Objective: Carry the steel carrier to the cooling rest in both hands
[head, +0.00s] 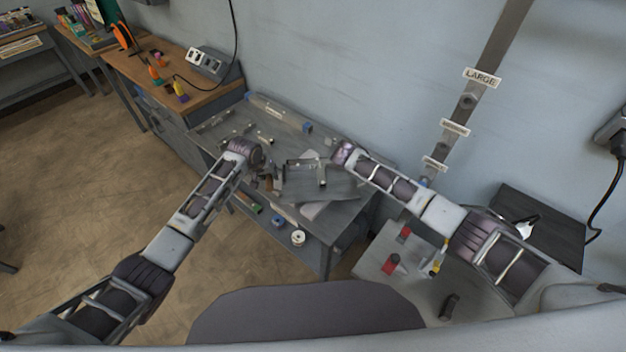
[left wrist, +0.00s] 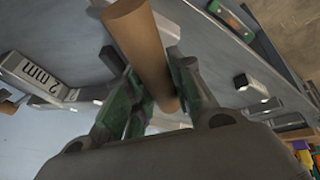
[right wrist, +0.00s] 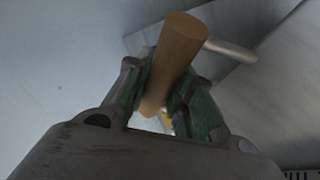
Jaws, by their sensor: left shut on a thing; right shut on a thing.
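The steel carrier (head: 315,182) shows in the head view as a grey metal piece between my two hands, above the grey bench. My left gripper (head: 266,178) is at its left side. In the left wrist view its green-padded fingers close around a brown wooden handle (left wrist: 138,40). My right gripper (head: 333,160) is at the other side. In the right wrist view its fingers are shut around another wooden handle (right wrist: 180,55), with a steel rod (right wrist: 230,48) beside it. I cannot tell the cooling rest apart from the other grey metal, nor whether the carrier touches the bench.
The grey bench (head: 225,135) carries small parts and a block marked "2 mm" (left wrist: 40,78). Its lower shelf holds a white roll (head: 298,238). A wooden bench (head: 140,65) stands back left. A grey table (head: 410,285) with red parts is front right. The wall is close behind.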

